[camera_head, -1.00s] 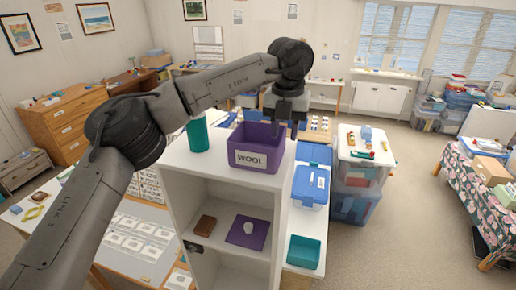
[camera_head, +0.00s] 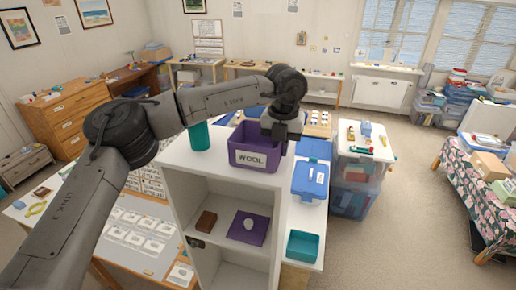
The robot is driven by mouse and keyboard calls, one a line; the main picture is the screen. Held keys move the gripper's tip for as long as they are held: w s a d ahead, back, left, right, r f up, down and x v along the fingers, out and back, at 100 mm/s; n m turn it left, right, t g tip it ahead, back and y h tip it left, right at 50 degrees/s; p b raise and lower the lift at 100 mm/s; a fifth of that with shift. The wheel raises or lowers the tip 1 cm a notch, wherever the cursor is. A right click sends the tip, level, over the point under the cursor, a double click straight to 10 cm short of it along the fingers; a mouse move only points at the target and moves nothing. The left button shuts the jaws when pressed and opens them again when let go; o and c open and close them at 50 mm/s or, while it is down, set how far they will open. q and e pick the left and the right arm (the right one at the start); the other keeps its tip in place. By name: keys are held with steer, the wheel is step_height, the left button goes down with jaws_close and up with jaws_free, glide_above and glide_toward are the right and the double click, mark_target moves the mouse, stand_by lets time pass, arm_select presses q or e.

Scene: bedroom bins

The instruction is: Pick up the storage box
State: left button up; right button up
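A purple open-topped storage box (camera_head: 247,162) labelled "WOOL" sits upright on top of the white shelf unit (camera_head: 180,153). My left arm comes in from the left and reaches over the box. My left gripper (camera_head: 284,148) points down at the box's right end and covers part of its right wall and rim. The fingertips are small and dark, so I cannot tell whether they touch the wall or how far apart they are. My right gripper is not in view.
A teal cylinder (camera_head: 200,135) stands left of the box on the shelf top. Lower right are a blue-lidded box (camera_head: 309,182) and an open teal bin (camera_head: 302,246). A clear tub stack (camera_head: 352,190) stands further right. Open floor lies beyond.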

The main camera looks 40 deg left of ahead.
arm_select(q)
jaws_close()
steer(key=shift+r, duration=0.15)
